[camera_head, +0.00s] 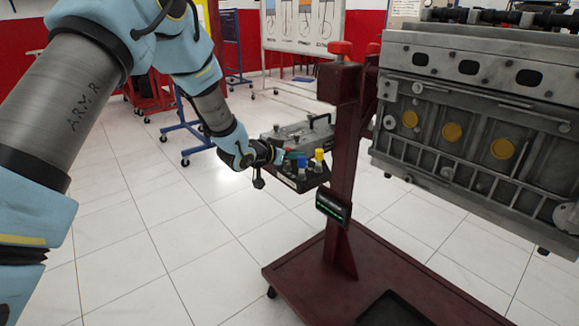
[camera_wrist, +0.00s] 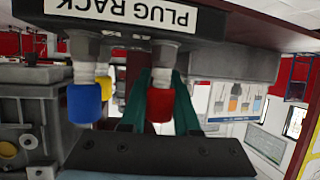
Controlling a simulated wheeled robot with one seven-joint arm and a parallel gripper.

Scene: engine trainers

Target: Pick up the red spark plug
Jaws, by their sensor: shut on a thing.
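The red spark plug (camera_wrist: 160,105) is in the middle of the wrist view, which shows the scene upside down. Its grey metal part still meets the plug rack (camera_wrist: 235,62). My gripper (camera_wrist: 162,88) has teal fingers on both sides of the red plug and is shut on it. In the head view my gripper (camera_head: 283,157) reaches the left side of the dark rack (camera_head: 308,183); the red plug is hidden there. A blue plug (camera_head: 302,162) and a yellow plug (camera_head: 319,156) stand in the rack, apart from my fingers.
The rack sits beside the dark red post (camera_head: 345,170) of the engine stand. The grey engine block (camera_head: 475,125) is to the right. A grey case-like unit (camera_head: 297,133) with a handle is behind the rack. The tiled floor at left is open.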

